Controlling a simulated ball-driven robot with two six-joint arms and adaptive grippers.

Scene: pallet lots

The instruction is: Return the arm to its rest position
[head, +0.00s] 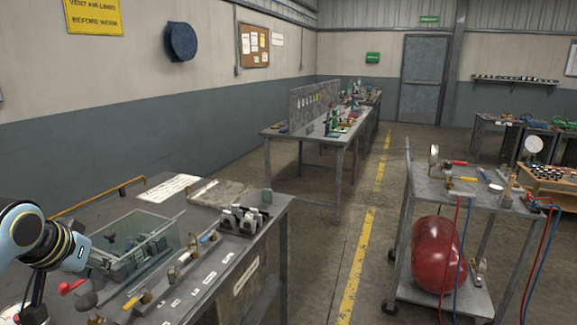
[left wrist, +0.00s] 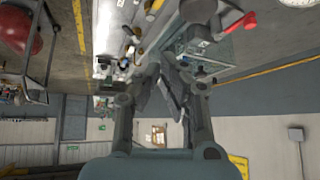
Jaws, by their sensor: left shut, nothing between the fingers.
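My left arm comes in at the lower left of the head view, over the near workbench (head: 262,215). Its gripper (head: 150,247) shows against a clear-walled box (head: 135,223) on the bench; I cannot tell from this view how far above or in front of it. In the left wrist view the two grey fingers (left wrist: 168,78) are brought together and no object shows between them. My right gripper is in neither view.
The near bench carries a row of small fittings, a black rack with grey-white parts (head: 243,220) and a white sheet (head: 170,187). A cart with a red tank (head: 438,258) and hoses stands at right. A yellow-lined aisle (head: 357,265) runs between them. Another bench (head: 340,150) stands beyond.

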